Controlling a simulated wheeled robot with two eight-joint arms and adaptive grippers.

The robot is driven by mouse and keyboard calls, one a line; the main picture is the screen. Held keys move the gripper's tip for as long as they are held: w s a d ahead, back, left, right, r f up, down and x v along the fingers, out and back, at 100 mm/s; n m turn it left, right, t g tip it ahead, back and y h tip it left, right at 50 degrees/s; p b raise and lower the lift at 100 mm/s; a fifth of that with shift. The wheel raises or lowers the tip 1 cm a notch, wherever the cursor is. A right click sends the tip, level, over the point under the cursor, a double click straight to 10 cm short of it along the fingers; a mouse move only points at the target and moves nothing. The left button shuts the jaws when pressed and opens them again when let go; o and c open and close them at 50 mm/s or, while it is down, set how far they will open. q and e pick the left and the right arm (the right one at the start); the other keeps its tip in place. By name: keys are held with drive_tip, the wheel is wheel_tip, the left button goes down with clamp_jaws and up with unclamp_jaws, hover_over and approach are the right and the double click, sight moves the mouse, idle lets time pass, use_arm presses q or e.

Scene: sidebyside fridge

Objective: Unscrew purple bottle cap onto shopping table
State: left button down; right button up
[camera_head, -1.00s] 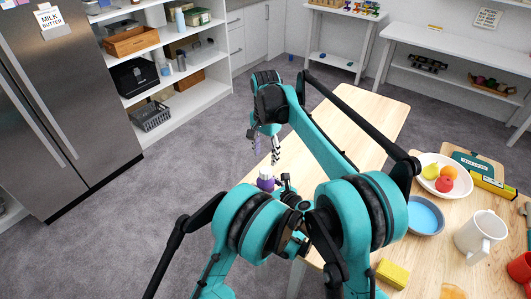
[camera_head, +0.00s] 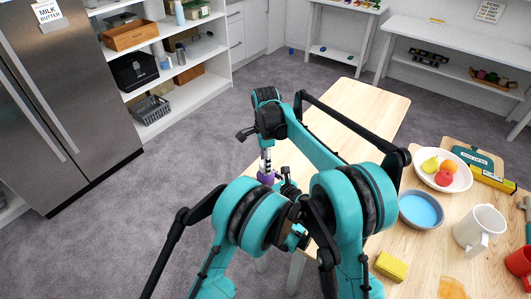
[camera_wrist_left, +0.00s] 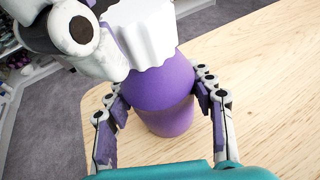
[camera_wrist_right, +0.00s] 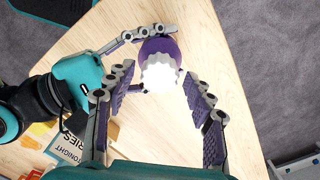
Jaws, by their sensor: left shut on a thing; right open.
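The purple bottle (camera_head: 265,179) stands upright near the light wooden table's left edge; it also shows in the left wrist view (camera_wrist_left: 165,112) and right wrist view (camera_wrist_right: 158,46). Its white ridged cap (camera_wrist_right: 159,71) is on top, seen too in the left wrist view (camera_wrist_left: 148,38). My left gripper (camera_head: 281,179) is shut on the bottle's body, with a finger on each side. My right gripper (camera_wrist_right: 159,78) points down from above, open, its fingers on either side of the cap. In the head view, its fingers (camera_head: 266,158) partly hide the cap.
The wooden table (camera_head: 365,105) is bare behind the arms. At the right stand a fruit plate (camera_head: 424,183), a blue bowl (camera_head: 420,211), a white mug (camera_head: 479,231) and a yellow sponge (camera_head: 391,266). A fridge (camera_head: 60,100) and shelves are at the left.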

drive_tip(key=shift+f, duration=0.6)
